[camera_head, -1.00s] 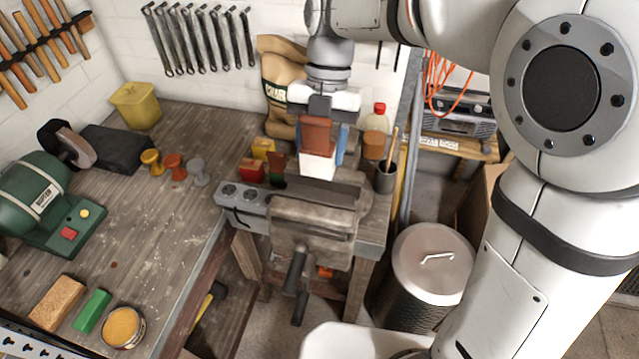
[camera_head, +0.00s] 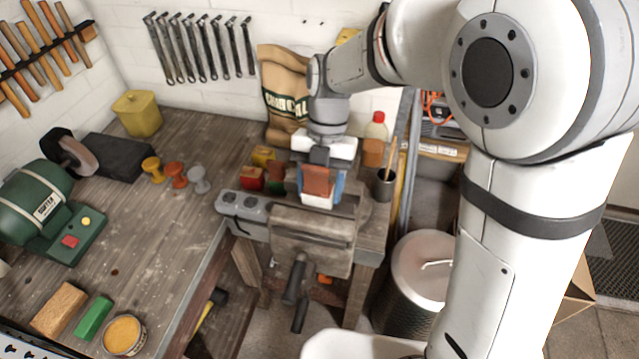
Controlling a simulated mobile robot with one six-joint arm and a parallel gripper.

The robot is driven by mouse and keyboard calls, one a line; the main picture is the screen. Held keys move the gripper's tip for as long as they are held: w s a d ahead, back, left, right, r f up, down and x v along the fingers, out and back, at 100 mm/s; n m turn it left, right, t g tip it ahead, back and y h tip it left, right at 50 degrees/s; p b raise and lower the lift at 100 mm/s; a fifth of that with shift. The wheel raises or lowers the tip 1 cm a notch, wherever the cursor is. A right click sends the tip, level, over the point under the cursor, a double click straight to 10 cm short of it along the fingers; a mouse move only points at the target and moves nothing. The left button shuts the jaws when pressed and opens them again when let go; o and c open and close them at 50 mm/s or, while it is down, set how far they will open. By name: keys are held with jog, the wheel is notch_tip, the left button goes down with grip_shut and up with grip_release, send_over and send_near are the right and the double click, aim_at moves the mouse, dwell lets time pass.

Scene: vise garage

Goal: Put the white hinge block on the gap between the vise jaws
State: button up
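The grey-brown vise (camera_head: 312,240) is mounted at the front edge of the bench's right end. My gripper (camera_head: 320,188) points down over it, with a blue finger on each side of the white hinge block (camera_head: 317,201). The gripper appears shut on the block. A rust-brown part sits directly above the block's white face, between the fingers. The white lower part is right at the top of the vise jaws. The gripper and block hide most of the gap, and I cannot tell whether the block touches the jaws.
A grey power strip (camera_head: 243,205) and small red (camera_head: 252,178) and yellow (camera_head: 263,156) blocks lie left of the vise. A dark cup with a brush (camera_head: 383,186) and a red-capped bottle (camera_head: 376,128) stand to the right. The bench (camera_head: 150,225) has bare room further left.

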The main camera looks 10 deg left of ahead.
jog(key=o, duration=0.3)
jog(key=shift+o, duration=0.2)
jog(key=b+v, duration=0.1)
jog(key=v, duration=1.1)
jog(key=shift+r+b, duration=0.15)
jog(key=shift+b, duration=0.15)
jog(key=s+d+f+m+t, duration=0.2)
jog(key=s+d+m, duration=0.2)
jog(key=d+m, duration=0.3)
jog(key=s+d+f+m+t, duration=0.2)
jog(key=d+m, duration=0.6)
jog(key=m, duration=0.8)
jog(key=s+d+f+m+t, duration=0.2)
jog(key=s+d+m, duration=0.4)
jog(key=m, duration=0.6)
jog(key=shift+d+t, duration=0.7)
jog(key=shift+d, duration=0.2)
